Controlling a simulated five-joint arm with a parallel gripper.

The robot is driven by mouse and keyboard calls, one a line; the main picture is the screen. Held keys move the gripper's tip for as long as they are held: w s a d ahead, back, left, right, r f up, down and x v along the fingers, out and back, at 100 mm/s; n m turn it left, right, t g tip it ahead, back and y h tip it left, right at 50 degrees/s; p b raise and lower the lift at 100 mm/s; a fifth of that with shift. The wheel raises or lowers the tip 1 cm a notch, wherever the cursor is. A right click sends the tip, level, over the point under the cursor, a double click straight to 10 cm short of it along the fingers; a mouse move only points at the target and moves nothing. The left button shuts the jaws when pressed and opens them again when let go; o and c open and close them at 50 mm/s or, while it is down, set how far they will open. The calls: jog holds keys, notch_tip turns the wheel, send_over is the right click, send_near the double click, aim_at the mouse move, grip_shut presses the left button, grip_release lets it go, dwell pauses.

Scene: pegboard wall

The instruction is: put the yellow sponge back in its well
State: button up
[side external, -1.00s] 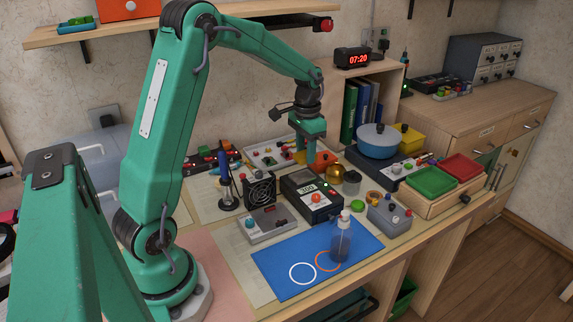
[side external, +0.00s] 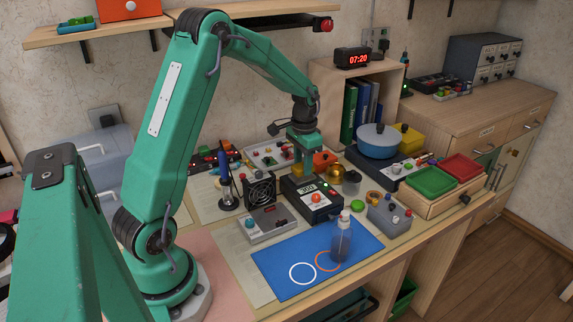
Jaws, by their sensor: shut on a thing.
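My gripper (side external: 303,167) points down behind the dark soldering station (side external: 312,198), which has a lit display. It is shut on the yellow sponge (side external: 303,172), a small yellow patch low between the fingers and partly hidden by them. The sponge is just behind the station's top edge. I cannot tell whether it touches anything beneath. The well cannot be made out in this view; the station and gripper cover the area around the sponge.
An orange object (side external: 325,159) and a brass-coloured round pot (side external: 351,182) stand close to the right of my gripper. A black fan box (side external: 260,190) and a soldering iron stand (side external: 227,185) are to the left. A clear bottle (side external: 341,240) stands on the blue mat (side external: 290,250).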

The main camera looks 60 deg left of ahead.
jog(key=shift+f, duration=0.6)
jog(key=o, duration=1)
jog(key=shift+r, duration=0.1)
notch_tip(320, 180, up, 13)
jog(key=shift+r, duration=0.1)
dwell(0.7)
